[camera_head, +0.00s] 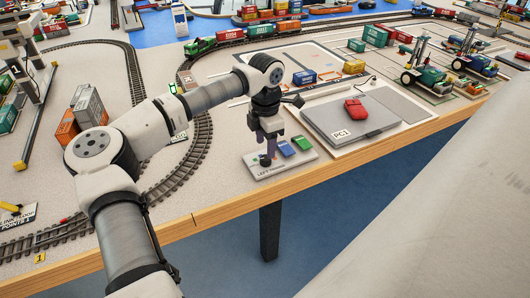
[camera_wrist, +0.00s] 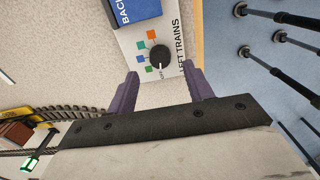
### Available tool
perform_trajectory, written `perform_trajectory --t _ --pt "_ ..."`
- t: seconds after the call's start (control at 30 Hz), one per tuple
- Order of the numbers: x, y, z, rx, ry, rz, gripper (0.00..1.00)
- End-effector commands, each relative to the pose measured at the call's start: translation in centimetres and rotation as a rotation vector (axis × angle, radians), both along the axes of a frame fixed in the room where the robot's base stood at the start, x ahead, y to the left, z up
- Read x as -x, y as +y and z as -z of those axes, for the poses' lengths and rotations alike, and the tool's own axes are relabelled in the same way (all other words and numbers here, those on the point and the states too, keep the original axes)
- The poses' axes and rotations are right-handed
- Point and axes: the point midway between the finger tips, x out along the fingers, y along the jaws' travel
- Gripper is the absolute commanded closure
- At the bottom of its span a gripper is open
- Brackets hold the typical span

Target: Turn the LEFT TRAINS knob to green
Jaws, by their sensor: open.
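The LEFT TRAINS panel is a light plate (camera_head: 262,172) near the table's front edge; it also shows at the top of the wrist view (camera_wrist: 128,42). Its round black knob (camera_wrist: 159,57) has a white pointer mark facing the bottom of the wrist view. Small orange, green and blue squares (camera_wrist: 141,45) sit left of and above the knob there. My gripper (camera_head: 267,158) points down over the panel and hides the knob in the head view. In the wrist view my gripper's purple fingers (camera_wrist: 162,74) are apart and empty, with the knob just beyond and between the tips.
A blue block (camera_head: 286,147) and a green block (camera_head: 302,143) sit on the panel beside my gripper. A grey case marked PC1 (camera_head: 350,130) with a red object (camera_head: 354,108) lies to the right. Curved train track (camera_head: 196,150) runs to the left.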

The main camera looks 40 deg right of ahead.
Motion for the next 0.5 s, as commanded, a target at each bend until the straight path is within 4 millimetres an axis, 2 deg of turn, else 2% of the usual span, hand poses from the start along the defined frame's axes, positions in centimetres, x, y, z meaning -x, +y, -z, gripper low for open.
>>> perform_trajectory --t 0.1,0.2,0.5 --pt "0.1 0.0 2.1 0.000 0.003 0.001 0.49" --pt "0.1 0.0 3.4 0.000 0.003 0.000 0.49" --pt "0.0 0.0 4.7 0.002 0.001 0.000 0.49"
